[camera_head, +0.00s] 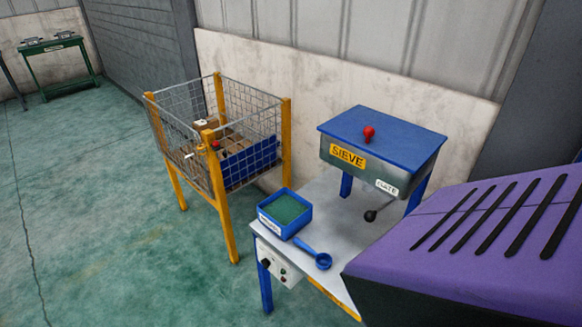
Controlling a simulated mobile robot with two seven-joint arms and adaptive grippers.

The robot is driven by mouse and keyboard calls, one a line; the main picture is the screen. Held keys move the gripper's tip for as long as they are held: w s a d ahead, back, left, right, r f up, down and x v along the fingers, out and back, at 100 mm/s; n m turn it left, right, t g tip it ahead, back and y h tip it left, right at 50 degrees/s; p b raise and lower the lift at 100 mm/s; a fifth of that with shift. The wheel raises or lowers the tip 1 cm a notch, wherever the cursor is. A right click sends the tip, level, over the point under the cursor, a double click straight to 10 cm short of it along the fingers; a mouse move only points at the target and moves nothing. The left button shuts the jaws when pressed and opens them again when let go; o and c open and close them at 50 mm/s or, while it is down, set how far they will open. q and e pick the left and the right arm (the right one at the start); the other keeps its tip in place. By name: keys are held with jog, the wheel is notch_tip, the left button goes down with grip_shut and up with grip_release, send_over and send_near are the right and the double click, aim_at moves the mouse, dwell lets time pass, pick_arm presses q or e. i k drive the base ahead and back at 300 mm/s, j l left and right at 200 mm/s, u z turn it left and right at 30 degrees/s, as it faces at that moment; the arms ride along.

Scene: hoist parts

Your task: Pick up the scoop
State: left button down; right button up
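The blue scoop (322,261) lies on the light grey table (342,222) near its front edge. Its round bowl is at the right end, and its short handle points up and left toward a blue box. The blue box (272,221) holds green material and has a white label on its front. Neither of my grippers is in view, and nothing is seen touching the scoop.
The blue-topped sieve machine (345,157), with a red knob and a gate lever (371,215), stands behind the scoop. A purple slotted housing (480,240) covers the lower right; I cannot tell whether it is mine. A yellow-posted wire cage (285,140) stands left.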

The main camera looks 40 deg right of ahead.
aim_at(323, 261)
jog(key=i+z, duration=0.4)
jog(key=i+j+z, duration=0.2)
jog(key=z, duration=0.15)
jog(key=i+j+z, duration=0.55)
jog(key=z, duration=0.25)
jog(key=i+j+z, duration=0.15)
jog(key=z, duration=0.25)
jog(key=i+j+z, duration=0.1)
jog(key=j+z, duration=0.3)
jog(key=i+j+z, duration=0.1)
jog(key=j+z, duration=0.15)
jog(key=i+j+z, duration=0.2)
jog(key=j+z, duration=0.25)
jog(key=i+j, duration=0.25)
jog(key=z, duration=0.05)
